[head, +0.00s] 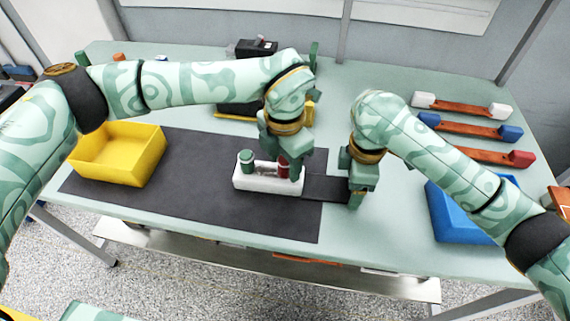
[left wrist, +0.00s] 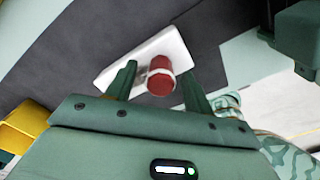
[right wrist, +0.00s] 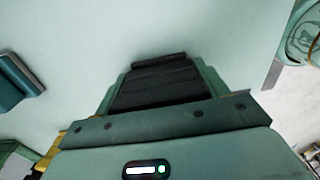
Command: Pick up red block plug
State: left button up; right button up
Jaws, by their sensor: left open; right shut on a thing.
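The red block plug (head: 283,168) stands upright in a white block (head: 262,184) on the dark mat. It also shows in the left wrist view (left wrist: 160,78), red with a pale band. My left gripper (head: 284,160) is above the white block, open, with its fingers on either side of the red plug and gaps between.
A yellow bin (head: 120,155) stands at the left and a blue bin (head: 455,215) at the right. Several orange bars with coloured end blocks (head: 470,130) lie at the right back. The dark mat (head: 190,190) is clear left of the white block.

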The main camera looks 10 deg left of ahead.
pick_arm(q)
jog(key=shift+f, duration=0.45)
grip_shut()
jog(key=shift+r, duration=0.1)
notch_tip(320, 180, up, 11)
jog(key=shift+r, duration=0.2)
pick_arm(e)
jog(key=o, duration=1.4)
jog(key=shift+c, duration=0.2)
